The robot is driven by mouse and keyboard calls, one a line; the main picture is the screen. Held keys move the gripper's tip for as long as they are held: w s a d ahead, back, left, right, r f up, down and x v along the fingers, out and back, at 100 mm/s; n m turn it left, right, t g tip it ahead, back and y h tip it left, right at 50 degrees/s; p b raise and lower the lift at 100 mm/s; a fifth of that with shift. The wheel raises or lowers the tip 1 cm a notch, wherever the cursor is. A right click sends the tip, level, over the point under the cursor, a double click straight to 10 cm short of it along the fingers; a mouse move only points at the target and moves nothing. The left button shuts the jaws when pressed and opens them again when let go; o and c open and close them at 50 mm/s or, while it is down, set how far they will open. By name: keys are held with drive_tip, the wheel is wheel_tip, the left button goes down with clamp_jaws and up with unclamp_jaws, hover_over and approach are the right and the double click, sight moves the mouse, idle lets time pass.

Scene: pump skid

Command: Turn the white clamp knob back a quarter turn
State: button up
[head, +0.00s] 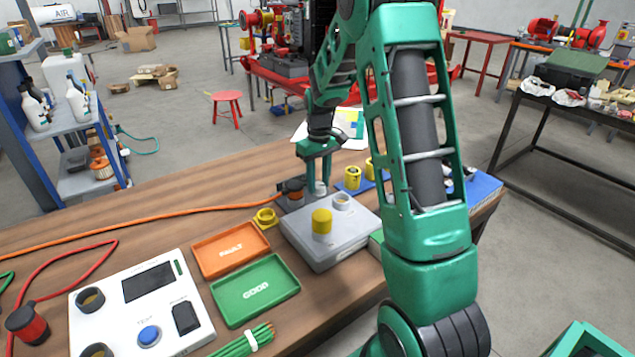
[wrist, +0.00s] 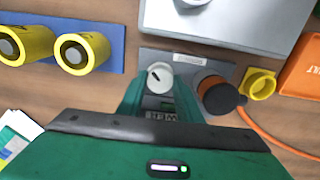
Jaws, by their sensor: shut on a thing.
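The white clamp knob (wrist: 159,75) sits on a small grey plate (wrist: 190,60) and carries a dark mark on its top. It also shows small in the head view (head: 320,188), between the fingertips. My gripper (wrist: 159,84) reaches down over the knob, with one finger on each side, and is shut on it. In the head view my gripper (head: 319,180) points down at the far side of the workbench. The lower part of the knob and some of the plate are hidden by the fingers.
A black-and-orange connector (wrist: 218,95) with an orange cable stands close beside the gripper. A yellow ring (wrist: 258,84) lies past it. Yellow cylinders (wrist: 82,50) stand on a blue base on the other side. A grey box (head: 318,258) with a yellow cap is nearby.

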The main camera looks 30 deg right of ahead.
sight(318, 184)
drive_tip(key=shift+w+r, duration=0.15)
drive_tip(key=shift+w, duration=0.1)
drive_tip(key=o, duration=1)
drive_tip(key=shift+o, duration=0.2)
drive_tip(key=shift+s, duration=0.1)
wheel_tip(318, 184, up, 11)
drive_tip(key=shift+f, duration=0.2)
